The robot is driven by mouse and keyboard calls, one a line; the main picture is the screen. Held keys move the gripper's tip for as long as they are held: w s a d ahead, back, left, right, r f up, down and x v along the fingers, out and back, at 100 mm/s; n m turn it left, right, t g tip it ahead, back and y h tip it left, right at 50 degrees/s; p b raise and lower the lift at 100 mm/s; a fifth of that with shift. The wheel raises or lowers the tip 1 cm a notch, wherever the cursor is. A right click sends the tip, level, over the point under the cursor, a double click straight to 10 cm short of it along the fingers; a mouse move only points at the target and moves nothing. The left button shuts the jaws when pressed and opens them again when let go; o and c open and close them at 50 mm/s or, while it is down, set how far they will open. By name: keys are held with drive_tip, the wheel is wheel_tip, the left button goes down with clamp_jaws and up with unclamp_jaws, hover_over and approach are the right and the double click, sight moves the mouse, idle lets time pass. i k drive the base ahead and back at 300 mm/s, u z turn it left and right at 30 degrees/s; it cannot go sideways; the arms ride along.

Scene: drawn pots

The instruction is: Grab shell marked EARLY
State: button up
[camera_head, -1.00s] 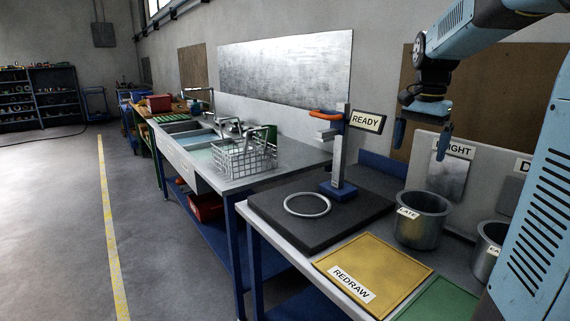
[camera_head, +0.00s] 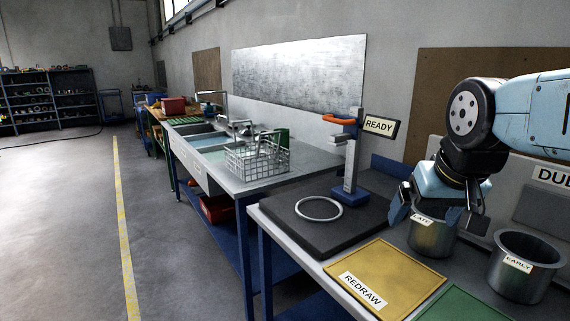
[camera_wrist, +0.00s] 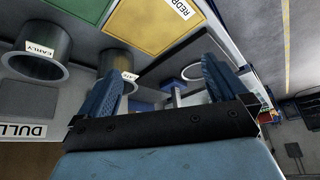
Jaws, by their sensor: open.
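The shell marked EARLY (camera_head: 524,266) is a grey metal pot standing upright on the bench at the right of the head view. It also shows at the upper left of the wrist view (camera_wrist: 40,58). A similar pot marked LATE (camera_head: 432,233) stands to its left, partly hidden behind my gripper; the wrist view shows it as well (camera_wrist: 122,62). My gripper (camera_head: 436,219) is open and empty, pointing down above and in front of the LATE pot, left of the EARLY pot. I cannot tell whether it touches the LATE pot.
A yellow mat marked REDRAW (camera_head: 385,279) and a green mat (camera_head: 463,303) lie in front of the pots. A dark plate with a ring (camera_head: 318,208) and a post with a READY sign (camera_head: 379,125) stand left. A DULL panel (camera_head: 545,205) rises behind.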

sight(522, 265)
drive_tip(key=k, duration=1.3)
drive_tip(key=z, duration=0.2)
drive_tip(key=i, duration=0.8)
drive_tip(key=z, duration=0.5)
